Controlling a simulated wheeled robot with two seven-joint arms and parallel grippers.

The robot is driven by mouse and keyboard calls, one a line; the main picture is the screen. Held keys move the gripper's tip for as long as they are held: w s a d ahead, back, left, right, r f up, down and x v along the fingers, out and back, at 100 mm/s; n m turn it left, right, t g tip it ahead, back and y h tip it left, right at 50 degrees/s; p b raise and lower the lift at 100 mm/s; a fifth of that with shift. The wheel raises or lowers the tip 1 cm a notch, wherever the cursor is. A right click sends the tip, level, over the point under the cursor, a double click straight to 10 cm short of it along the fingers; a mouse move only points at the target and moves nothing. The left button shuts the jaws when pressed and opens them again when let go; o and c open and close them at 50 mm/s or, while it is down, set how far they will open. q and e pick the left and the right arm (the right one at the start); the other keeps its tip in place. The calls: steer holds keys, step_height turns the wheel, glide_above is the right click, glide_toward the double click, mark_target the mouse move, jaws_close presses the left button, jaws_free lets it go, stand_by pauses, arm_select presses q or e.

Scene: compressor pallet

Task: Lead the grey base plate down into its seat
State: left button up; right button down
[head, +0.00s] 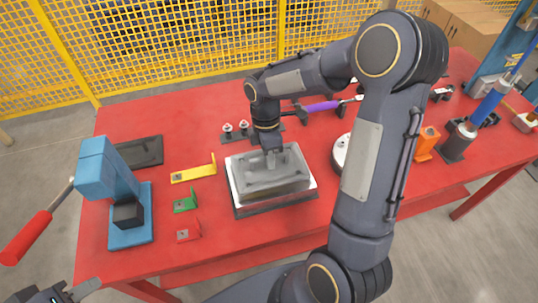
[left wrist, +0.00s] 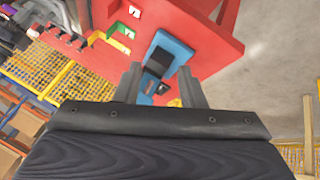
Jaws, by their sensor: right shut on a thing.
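The grey base plate (head: 262,182) is a shallow block with a raised middle, at the centre of the red table in the head view. It lies within a pale-rimmed dark fixture (head: 242,212), and I cannot tell whether it rests fully or sits slightly above it. My right gripper (head: 272,157) points down and is shut on the upper part of the base plate; its fingertips are partly hidden. My left gripper (head: 68,293) is at the lower left corner, off the table. In the left wrist view its two fingers (left wrist: 160,88) stand apart with nothing between them.
A blue press (head: 118,180) with a red-handled lever stands left on the red table (head: 215,265). Yellow (head: 192,173), green (head: 186,201) and red (head: 188,230) brackets lie between it and the fixture. A black tray (head: 140,152) lies behind. My right arm hides part of the right side.

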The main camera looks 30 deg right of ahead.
steer(key=shift+f+b, duration=0.75)
steer(key=shift+f, duration=0.4)
steer(key=c, duration=1.3)
jaws_free()
steer(key=r, duration=0.3)
steer(key=w+r, duration=0.1)
steer(key=r, duration=0.3)
steer(key=shift+w+d, duration=0.15)
steer(key=shift+w, duration=0.05)
steer(key=shift+r, duration=0.4)
steer(key=s+a+r+m+t+y, duration=0.1)
steer(key=s+m+t, duration=0.3)
steer(key=s+m, duration=0.4)
steer(key=s+a+r+m+t+y, duration=0.2)
steer(key=s+a+r+m+t, duration=0.1)
steer(key=s+m, duration=0.6)
steer(key=shift+s+a+r+t, duration=0.2)
steer(key=shift+s+r+t, duration=0.2)
steer(key=shift+s, duration=0.3)
